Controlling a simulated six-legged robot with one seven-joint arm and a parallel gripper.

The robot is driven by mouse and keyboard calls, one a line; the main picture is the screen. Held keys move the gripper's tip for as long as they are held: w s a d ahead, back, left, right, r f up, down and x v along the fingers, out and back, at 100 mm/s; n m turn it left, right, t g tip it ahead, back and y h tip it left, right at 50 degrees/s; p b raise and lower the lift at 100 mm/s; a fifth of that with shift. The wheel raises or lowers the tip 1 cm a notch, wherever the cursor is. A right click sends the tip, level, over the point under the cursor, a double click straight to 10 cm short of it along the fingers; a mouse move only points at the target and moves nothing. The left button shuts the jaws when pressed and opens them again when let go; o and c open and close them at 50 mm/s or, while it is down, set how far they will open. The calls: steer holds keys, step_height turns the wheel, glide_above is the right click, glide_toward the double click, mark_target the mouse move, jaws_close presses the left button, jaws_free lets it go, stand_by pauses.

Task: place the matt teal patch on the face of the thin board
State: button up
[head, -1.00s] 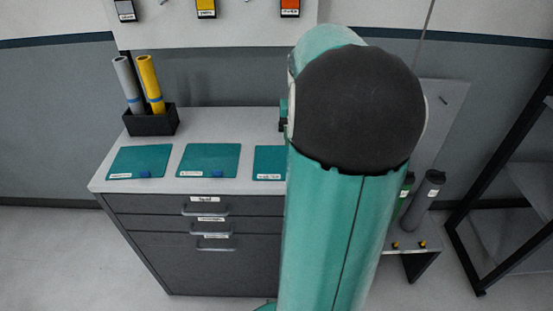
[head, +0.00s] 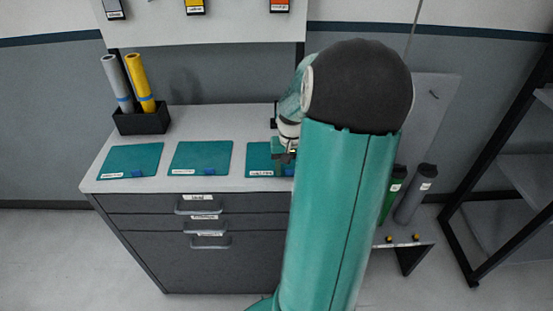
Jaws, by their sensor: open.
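Several teal patches with white labels and small blue tabs lie in a row on the cabinet top. The left patch (head: 130,160) and the middle patch (head: 201,157) show whole. The right patch (head: 259,157) is partly hidden behind my arm. The labels are too small to read, so I cannot tell which patch is matt. My gripper (head: 284,158) is over or beside the right part of the right patch, partly hidden by my arm, and holds nothing that I can see. I cannot make out a thin board for certain; a grey upright panel (head: 432,115) stands behind my arm at the right.
A black holder (head: 141,120) with a grey roll and a yellow roll stands at the back left of the grey cabinet top (head: 215,118). A green roll (head: 391,192) and a dark grey roll (head: 415,195) stand right of my arm. A black-framed shelf (head: 510,170) is at far right.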

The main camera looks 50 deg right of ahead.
jaws_close()
stand_by(0.3)
